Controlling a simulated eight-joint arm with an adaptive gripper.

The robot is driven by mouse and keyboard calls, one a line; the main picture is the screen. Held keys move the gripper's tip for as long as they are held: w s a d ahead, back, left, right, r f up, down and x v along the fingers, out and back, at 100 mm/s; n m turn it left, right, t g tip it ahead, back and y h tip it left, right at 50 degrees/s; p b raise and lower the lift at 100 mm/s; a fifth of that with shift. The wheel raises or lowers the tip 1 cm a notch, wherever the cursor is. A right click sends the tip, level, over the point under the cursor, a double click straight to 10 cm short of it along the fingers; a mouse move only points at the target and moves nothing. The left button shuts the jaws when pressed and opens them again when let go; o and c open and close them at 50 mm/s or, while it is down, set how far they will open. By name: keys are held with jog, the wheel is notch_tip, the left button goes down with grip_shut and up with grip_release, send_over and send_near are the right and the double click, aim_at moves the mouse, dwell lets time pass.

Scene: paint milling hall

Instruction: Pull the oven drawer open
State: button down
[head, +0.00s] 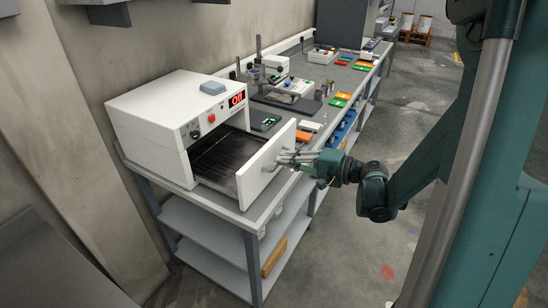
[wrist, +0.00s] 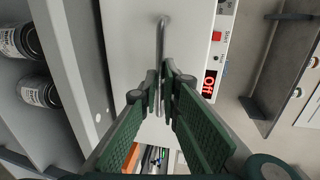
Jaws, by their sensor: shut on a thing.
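The oven (head: 150,120) is a white box on the bench with a red lit display and a red button. Its drawer (head: 258,172) stands pulled well out, with the dark inner tray (head: 215,160) showing between the front panel and the oven body. My gripper (head: 285,157) is at the outer face of the drawer front. In the wrist view my gripper (wrist: 162,82) is shut on the upright-looking metal bar handle (wrist: 162,35), near its lower end. The white drawer front (wrist: 130,45) fills the middle of that view. The fingers hide part of the handle.
The grey bench (head: 235,208) runs away to the back right, holding lab devices and several coloured trays. A lower shelf (head: 215,245) sits beneath. Metal cans (wrist: 40,92) show at left in the wrist view. The floor (head: 390,250) right of the bench is clear.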

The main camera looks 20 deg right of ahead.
jog(key=shift+f+v, duration=0.2)
jog(key=shift+v, duration=0.85)
jog(key=c, duration=2.6)
grip_release()
jog(key=shift+s+d, duration=0.1)
jog(key=v, duration=1.1)
jog(key=shift+s+d, duration=0.25)
